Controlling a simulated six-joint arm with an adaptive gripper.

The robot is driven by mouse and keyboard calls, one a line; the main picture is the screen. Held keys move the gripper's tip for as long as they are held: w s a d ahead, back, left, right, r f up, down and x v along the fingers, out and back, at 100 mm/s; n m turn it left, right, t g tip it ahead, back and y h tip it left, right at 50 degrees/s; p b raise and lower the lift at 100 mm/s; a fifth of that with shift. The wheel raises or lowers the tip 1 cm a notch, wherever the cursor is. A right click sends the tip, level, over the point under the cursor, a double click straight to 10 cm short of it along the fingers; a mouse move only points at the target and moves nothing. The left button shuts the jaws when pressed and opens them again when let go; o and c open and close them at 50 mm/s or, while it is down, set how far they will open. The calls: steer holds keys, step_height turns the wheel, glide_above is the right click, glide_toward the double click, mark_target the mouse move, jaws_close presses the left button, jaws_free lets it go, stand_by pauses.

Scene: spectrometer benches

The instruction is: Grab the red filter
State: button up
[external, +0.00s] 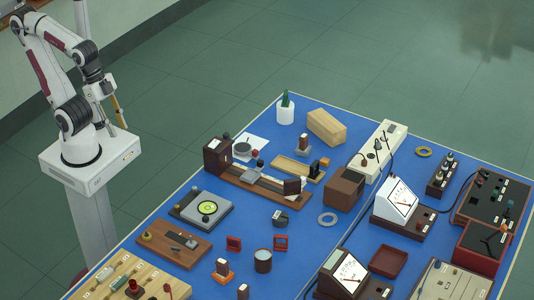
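Two small red square-framed pieces stand on the blue bench top (325,192) near its front middle. One red frame (234,243) is on the left, and the other red frame (280,243) is on the right, beside a dark cylinder. Either could be the red filter; the picture is too small to tell which. My gripper (117,108) hangs pointing down at the upper left, off the bench and far from both frames. A tan, narrow shape shows at its end. I cannot tell whether that is a finger or a held thing.
A dark cylinder (263,260) and an orange-based block (222,270) stand close to the red frames. A wooden board (174,245), a turntable-like device (201,211) and a long brown rail (247,182) lie between my arm and them. Meters (399,203) crowd the right.

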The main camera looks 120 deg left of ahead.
mark_target(232, 239)
steer(key=w+f+g, duration=0.1)
steer(key=w+f, duration=0.5)
steer(key=w, duration=0.5)
steer(key=w+d+f, duration=0.1)
steer(key=w+f, duration=0.6)
steer(key=w, duration=0.5)
steer(key=w+f+g+y, duration=0.1)
steer(key=w+f, duration=0.5)
steer(key=w, duration=0.5)
steer(key=shift+w+d+f+n+g, duration=0.2)
steer(key=shift+w+f+n+g, duration=0.1)
steer(key=shift+w+f+n, duration=0.1)
steer(key=w, duration=0.3)
steer(key=shift+w+d+f, duration=0.1)
steer(key=shift+w+f, duration=0.15)
steer(key=shift+f, duration=0.05)
steer(key=w+r, duration=0.1)
steer(key=w+n+t, duration=0.1)
steer(key=w, duration=0.1)
steer(key=w+r+t, duration=0.1)
steer(key=w, duration=0.1)
steer(key=shift+d+r+n, duration=0.15)
steer(key=shift+r+n, duration=0.15)
steer(key=shift+f, duration=0.15)
steer(key=shift+x, duration=1.1)
steer(key=shift+f, duration=0.15)
